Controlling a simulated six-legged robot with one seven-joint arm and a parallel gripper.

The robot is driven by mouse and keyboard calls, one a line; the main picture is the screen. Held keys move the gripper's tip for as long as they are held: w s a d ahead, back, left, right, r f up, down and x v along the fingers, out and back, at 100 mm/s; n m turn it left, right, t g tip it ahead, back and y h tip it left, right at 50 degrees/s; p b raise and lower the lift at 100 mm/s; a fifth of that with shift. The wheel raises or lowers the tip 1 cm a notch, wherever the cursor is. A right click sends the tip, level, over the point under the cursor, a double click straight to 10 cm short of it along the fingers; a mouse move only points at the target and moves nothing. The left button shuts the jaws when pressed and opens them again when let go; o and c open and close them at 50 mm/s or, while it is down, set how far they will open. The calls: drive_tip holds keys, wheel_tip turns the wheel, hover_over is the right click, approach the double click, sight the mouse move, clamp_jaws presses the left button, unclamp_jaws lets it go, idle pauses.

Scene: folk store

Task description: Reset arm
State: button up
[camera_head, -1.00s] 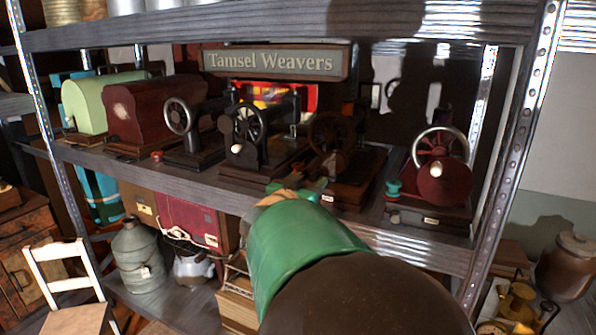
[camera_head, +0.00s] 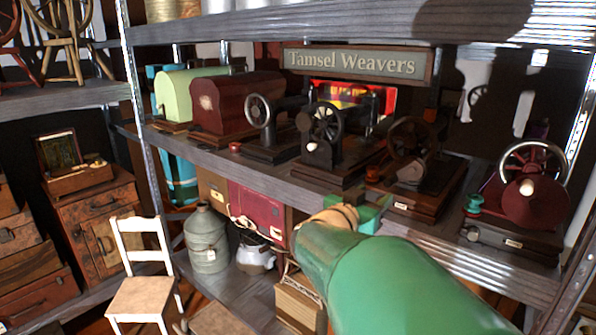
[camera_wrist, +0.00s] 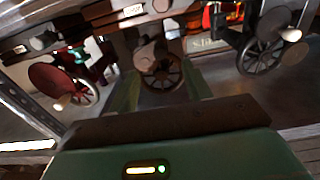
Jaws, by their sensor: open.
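My arm, with a large green link, reaches from the lower right of the head view toward the shelf. My gripper shows in the wrist view (camera_wrist: 160,88), its two greenish fingers apart with nothing seen held between them. Beyond the fingers is a dark sewing machine with a spoked wheel (camera_wrist: 162,72); I cannot tell the distance. The wrist picture appears upside down. In the head view my arm hides the fingertips and part of the shelf edge.
The metal shelf (camera_head: 235,165) carries several sewing machines, including a black one (camera_head: 325,140) and a dark red one (camera_head: 537,200), under a "Tamsel Weavers" sign (camera_head: 358,63). A milk can (camera_head: 207,240) stands below. A white chair (camera_head: 143,270) and wooden drawers (camera_head: 95,225) are at left.

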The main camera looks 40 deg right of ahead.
drive_tip(key=shift+w, duration=0.1)
idle(0.3)
drive_tip(key=w+a+n+t+y, duration=0.6)
drive_tip(key=w+a+t, duration=0.35)
drive_tip(key=a, duration=0.25)
drive_tip(key=w+a+f+n+t+y, duration=0.1)
drive_tip(key=w+a+f+n+y, duration=0.15)
drive_tip(key=a+n+y, duration=0.95)
drive_tip(key=s+a+f+m+g, duration=0.2)
drive_tip(key=s+a+f+g, duration=0.5)
drive_tip(key=s+a, duration=0.7)
wheel_tip(320, 180, down, 3)
drive_tip(key=shift+s+r+g, duration=0.1)
drive_tip(key=shift+s+g, duration=0.25)
drive_tip(key=shift+s, duration=0.3)
